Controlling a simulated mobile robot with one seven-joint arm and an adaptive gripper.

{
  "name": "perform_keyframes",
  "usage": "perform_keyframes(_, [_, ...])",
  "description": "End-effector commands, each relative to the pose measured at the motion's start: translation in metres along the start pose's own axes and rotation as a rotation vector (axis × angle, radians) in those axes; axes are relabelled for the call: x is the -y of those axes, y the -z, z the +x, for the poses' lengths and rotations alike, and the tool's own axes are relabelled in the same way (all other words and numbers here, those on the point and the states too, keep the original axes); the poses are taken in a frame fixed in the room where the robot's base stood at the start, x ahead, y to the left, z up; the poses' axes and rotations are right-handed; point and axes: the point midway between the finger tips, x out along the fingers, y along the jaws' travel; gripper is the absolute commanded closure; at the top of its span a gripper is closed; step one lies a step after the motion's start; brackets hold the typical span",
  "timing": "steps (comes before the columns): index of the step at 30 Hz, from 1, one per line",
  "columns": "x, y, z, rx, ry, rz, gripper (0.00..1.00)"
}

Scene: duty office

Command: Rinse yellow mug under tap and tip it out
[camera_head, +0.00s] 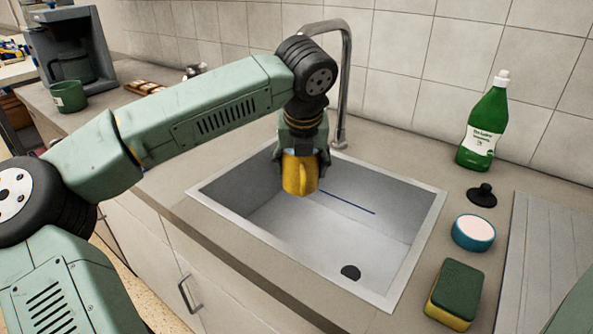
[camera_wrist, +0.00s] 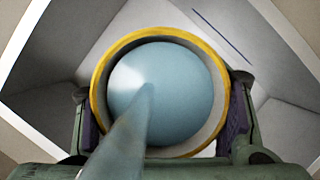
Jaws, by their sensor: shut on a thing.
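The yellow mug (camera_head: 300,174) is upright in my gripper (camera_head: 302,160), held over the back left part of the steel sink (camera_head: 416,240). My gripper is shut on the mug, with a finger on either side of it. In the wrist view the mug's yellow rim (camera_wrist: 98,92) surrounds a pale blue water surface (camera_wrist: 190,85). A blue-grey stream of water (camera_wrist: 128,135) runs into the mug there. The tap (camera_head: 346,80) arches behind my arm, and its outlet is hidden in the head view.
A green detergent bottle (camera_head: 484,125), black plug (camera_head: 482,195), teal round tub (camera_head: 473,233) and sponge (camera_head: 455,290) stand right of the sink. A green mug (camera_head: 69,96) and coffee machine (camera_head: 72,45) are far left. The sink floor around its drain (camera_head: 350,272) is clear.

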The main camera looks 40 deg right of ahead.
Motion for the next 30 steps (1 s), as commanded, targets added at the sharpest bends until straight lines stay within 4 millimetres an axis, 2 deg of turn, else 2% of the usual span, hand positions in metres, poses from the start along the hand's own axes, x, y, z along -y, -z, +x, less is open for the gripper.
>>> perform_keyframes(30, [0.051, 0.049, -0.020, 0.001, 0.000, 0.000, 0.77])
